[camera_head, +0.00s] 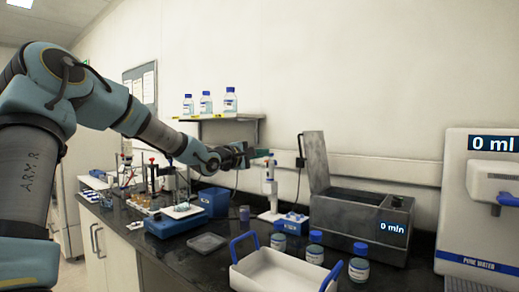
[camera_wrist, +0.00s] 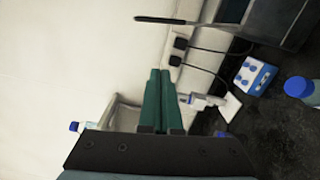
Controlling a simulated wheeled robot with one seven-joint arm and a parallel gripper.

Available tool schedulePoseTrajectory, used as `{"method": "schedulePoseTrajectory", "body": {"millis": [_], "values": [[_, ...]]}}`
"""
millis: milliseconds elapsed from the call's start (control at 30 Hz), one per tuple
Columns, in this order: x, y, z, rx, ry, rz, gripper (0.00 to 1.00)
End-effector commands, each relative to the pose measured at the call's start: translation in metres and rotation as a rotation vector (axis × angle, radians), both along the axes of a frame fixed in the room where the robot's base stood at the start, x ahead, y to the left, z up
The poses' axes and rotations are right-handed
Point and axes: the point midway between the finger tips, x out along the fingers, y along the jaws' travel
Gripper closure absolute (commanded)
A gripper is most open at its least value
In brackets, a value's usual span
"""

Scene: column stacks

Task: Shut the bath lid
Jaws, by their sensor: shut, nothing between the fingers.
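The bath (camera_head: 362,222) is a grey metal box on the bench in the head view, with a small display reading 0 min. Its lid (camera_head: 315,162) stands upright at the box's left end, so the bath is open. In the wrist view the lid (camera_wrist: 160,20) shows as a thin dark edge at the top, beside part of the bath (camera_wrist: 285,25). My gripper (camera_head: 268,153) is left of the lid, at about its upper height and apart from it. Its green fingers (camera_wrist: 160,72) are together and empty in the wrist view.
A pipette on a stand (camera_head: 270,190) is below my gripper. A white tray with blue handles (camera_head: 275,272) and several blue-capped bottles (camera_head: 359,264) stand in front of the bath. A water dispenser (camera_head: 480,225) is at right. A shelf (camera_head: 218,117) holds bottles. Wall sockets (camera_wrist: 178,50) are behind.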

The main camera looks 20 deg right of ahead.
Motion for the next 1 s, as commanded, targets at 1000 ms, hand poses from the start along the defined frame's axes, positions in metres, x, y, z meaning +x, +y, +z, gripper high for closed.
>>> {"method": "schedulePoseTrajectory", "body": {"millis": [1000], "values": [[0.021, -0.109, 0.011, -0.013, 0.006, -0.009, 1.00]]}}
